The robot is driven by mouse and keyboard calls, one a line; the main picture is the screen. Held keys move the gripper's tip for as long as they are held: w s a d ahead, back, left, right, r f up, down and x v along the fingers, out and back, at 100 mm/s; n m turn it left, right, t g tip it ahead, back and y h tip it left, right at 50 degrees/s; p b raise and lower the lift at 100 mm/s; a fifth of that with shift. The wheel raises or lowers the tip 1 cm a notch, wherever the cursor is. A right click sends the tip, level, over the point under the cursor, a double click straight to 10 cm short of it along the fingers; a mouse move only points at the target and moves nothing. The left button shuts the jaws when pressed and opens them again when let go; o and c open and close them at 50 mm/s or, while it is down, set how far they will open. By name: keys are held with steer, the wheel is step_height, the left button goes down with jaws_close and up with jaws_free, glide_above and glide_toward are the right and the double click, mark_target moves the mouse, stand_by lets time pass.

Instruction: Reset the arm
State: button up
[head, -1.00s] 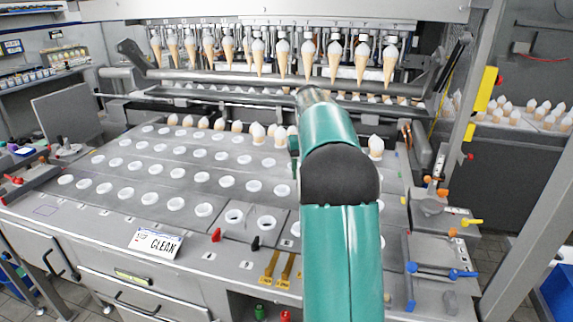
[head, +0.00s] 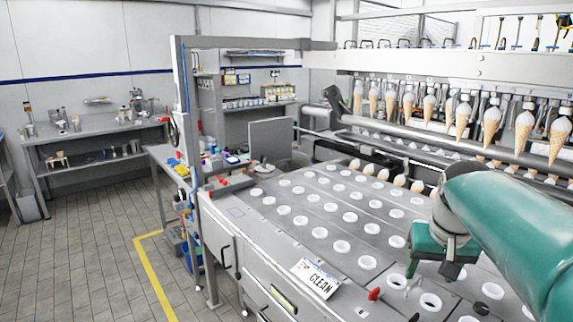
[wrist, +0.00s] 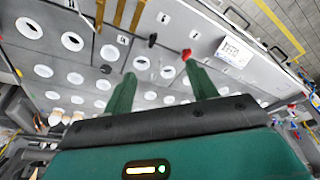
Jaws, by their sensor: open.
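My gripper (wrist: 163,88) shows in the wrist view with its two green fingers apart and nothing between them. In the head view my green arm comes in from the right, and my gripper (head: 436,268) hangs above the front right part of the perforated metal table (head: 300,222). The table has rows of white-rimmed round holes. Several cones with white tops (head: 462,118) hang in a row from the machine at the back right. More cones (head: 383,174) stand in the back row of the table, partly hidden by my arm.
A steel post (head: 191,170) stands at the table's left corner. Open tiled floor (head: 90,240) lies at left, with a yellow line and a shelf bench (head: 95,135) beyond.

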steer(key=s+a+f+n+t, duration=0.1)
steer(key=s+a+f, duration=0.2)
steer(key=s+a, duration=0.3)
steer(key=s+a+f+n+t, duration=0.1)
steer(key=s+a+f, duration=0.2)
steer(key=s+a, duration=0.3)
steer(key=s, duration=0.2)
steer(key=shift+s+a+f+n+t+y, duration=0.2)
steer(key=shift+s+f+n+t+y, duration=0.1)
steer(key=shift+s+f, duration=0.05)
